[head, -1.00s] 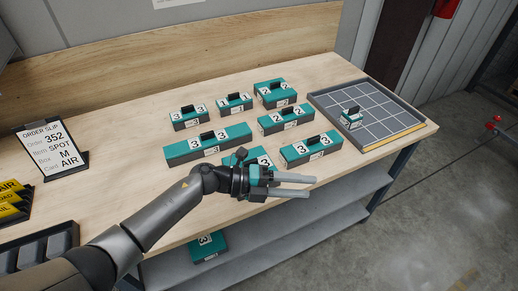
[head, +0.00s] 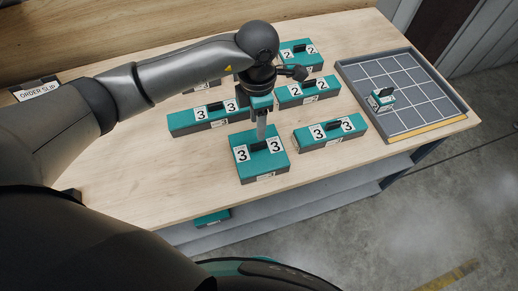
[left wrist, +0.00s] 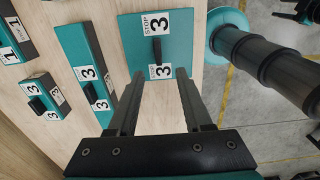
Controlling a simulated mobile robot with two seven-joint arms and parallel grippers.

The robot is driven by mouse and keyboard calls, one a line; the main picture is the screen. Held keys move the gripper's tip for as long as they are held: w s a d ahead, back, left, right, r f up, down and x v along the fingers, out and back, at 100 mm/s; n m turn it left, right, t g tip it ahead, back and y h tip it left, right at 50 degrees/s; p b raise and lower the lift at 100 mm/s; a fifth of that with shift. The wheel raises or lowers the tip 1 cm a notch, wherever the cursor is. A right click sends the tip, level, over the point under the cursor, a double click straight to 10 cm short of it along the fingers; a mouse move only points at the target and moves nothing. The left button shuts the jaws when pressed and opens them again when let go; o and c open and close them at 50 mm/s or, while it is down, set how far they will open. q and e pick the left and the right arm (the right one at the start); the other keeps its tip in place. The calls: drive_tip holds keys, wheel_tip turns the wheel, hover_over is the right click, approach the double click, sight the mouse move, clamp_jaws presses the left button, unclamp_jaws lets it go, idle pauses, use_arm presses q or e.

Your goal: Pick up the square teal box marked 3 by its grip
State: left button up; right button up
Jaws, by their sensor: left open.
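The square teal box (head: 262,165) marked 3 sits upright on the table near its front edge. It also shows at the top of the left wrist view (left wrist: 136,35), with its black upright grip (left wrist: 157,49) between two labels marked 3.
A long teal box (head: 205,119) marked 3 lies to the left, another box (head: 330,134) marked 3 to the right. Boxes marked 2 (head: 308,92) stand behind. A gridded tray (head: 420,128) holding a small box (head: 382,100) is at the right. Front-left table is bare.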

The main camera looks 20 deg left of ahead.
sight(259, 144)
use_arm(q)
drive_tip(key=f, duration=1)
drive_tip(key=shift+w+p, duration=0.2)
drive_tip(key=shift+p, duration=0.2)
drive_tip(key=shift+c, duration=0.3)
clamp_jaws()
drive_tip(key=shift+w+r, duration=0.1)
idle(0.5)
